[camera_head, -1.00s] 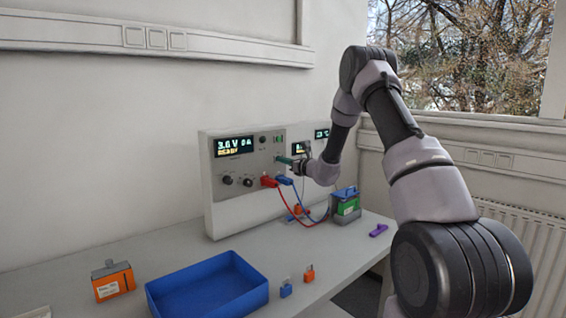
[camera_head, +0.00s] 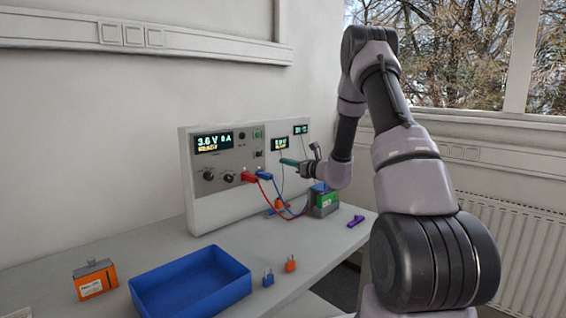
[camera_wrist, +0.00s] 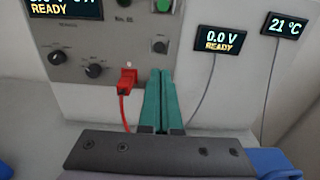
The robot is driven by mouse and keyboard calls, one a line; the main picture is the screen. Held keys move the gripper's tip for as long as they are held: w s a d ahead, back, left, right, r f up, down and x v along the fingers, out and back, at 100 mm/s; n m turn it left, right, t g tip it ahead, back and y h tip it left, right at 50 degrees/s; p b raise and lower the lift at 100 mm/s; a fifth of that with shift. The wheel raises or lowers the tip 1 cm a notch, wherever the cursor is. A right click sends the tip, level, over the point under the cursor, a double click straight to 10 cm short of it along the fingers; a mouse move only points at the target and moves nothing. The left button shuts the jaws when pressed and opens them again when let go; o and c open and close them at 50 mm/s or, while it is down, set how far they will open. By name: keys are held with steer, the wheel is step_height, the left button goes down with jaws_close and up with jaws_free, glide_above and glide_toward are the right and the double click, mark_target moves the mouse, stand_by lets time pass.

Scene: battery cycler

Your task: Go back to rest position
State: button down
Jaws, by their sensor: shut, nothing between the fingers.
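My gripper (camera_head: 283,161) is in front of the cycler's right part in the head view, apart from the panel as far as I can tell. In the wrist view its two teal fingers (camera_wrist: 163,100) lie together with nothing between them. The battery cycler (camera_head: 192,183) is a light box with a lit display (camera_head: 213,142) reading 3.6 V, 0 A and READY. A red plug (camera_head: 249,177) and a blue plug (camera_head: 264,176) sit in its front, with cables running right towards a green battery (camera_head: 326,204).
A blue tray (camera_head: 240,289) stands at the table's front. An orange battery (camera_head: 95,281) is left of it. A small blue clip (camera_head: 268,281) and an orange clip (camera_head: 291,264) lie right of it. A purple piece (camera_head: 355,221) lies near the right edge.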

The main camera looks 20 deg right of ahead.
stand_by(0.4)
steer(key=s+a+r+n+g+y, duration=0.1)
steer(key=s+a+r+n+g, duration=0.2)
steer(key=s+a+r+n, duration=0.3)
steer(key=s+a+r+n+g+y, duration=0.1)
steer(key=s+a+r+n+g, duration=0.25)
steer(key=s, duration=0.45)
steer(key=s+a+r+n+g+y, duration=0.1)
steer(key=s+a+r+n+g, duration=0.35)
steer(key=s, duration=0.25)
steer(key=s+d+r+n+t+h, duration=0.1)
steer(key=s+d+n+h, duration=0.4)
steer(key=s, duration=0.6)
steer(key=s+d+r+n+t+h, duration=0.1)
steer(key=s+d+n+h, duration=0.4)
steer(key=s, duration=0.5)
steer(key=shift+s+d+r+n+t, duration=0.3)
steer(key=shift+s+d+r+n, duration=0.15)
steer(key=shift+r+n, duration=0.35)
